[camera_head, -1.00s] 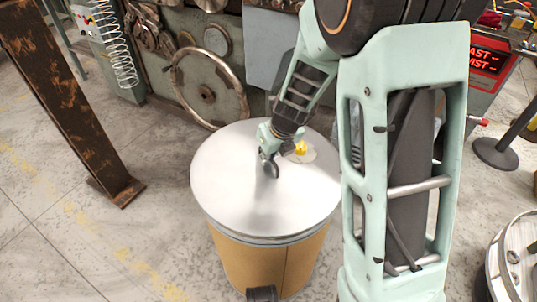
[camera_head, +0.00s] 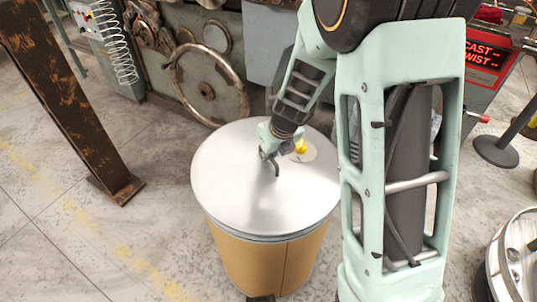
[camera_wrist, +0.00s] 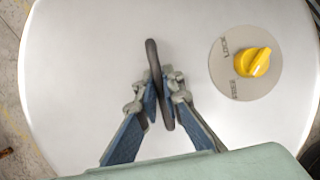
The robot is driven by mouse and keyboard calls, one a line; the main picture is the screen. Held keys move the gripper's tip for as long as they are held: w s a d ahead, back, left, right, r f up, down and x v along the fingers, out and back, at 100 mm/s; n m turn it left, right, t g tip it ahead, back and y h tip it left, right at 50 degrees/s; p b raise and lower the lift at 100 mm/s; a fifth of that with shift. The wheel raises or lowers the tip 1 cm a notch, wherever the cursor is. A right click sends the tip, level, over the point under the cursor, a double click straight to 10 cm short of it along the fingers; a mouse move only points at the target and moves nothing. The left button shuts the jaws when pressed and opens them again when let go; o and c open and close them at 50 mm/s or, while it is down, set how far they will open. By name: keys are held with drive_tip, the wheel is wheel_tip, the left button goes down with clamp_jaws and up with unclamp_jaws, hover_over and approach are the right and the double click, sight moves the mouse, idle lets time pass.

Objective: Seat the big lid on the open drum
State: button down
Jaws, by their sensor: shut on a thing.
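The big lid (camera_head: 235,185) is a round pale metal disc lying over the top of the tan drum (camera_head: 268,265). It looks level and lined up with the drum; whether a thin gap lies under its rim I cannot tell. My gripper (camera_head: 271,155) is over the middle of the lid. In the wrist view, my gripper (camera_wrist: 161,98) is shut on the lid's dark bar handle (camera_wrist: 152,58), one blue finger on each side. A yellow knob (camera_wrist: 253,62) on a round labelled plate sits on the lid beside the handle. The drum's inside is hidden.
A rusty steel post (camera_head: 72,105) stands at left. A green machine with a handwheel (camera_head: 207,85) is close behind the drum. A red display box (camera_head: 487,60) and a black post base (camera_head: 496,151) are at right. A round metal-topped container (camera_head: 515,260) is at lower right.

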drive_tip(key=shift+w+r+p, duration=0.1)
drive_tip(key=shift+r+p, duration=0.3)
drive_tip(key=shift+p, duration=0.25)
drive_tip(key=shift+f, duration=0.35)
idle(1.1)
drive_tip(key=c, duration=1.4)
unclamp_jaws()
drive_tip(key=shift+f, duration=0.1)
drive_tip(key=shift+c, duration=0.2)
wheel_tip(320, 180, up, 12)
drive_tip(key=p, duration=1.2)
drive_tip(key=shift+p, duration=0.35)
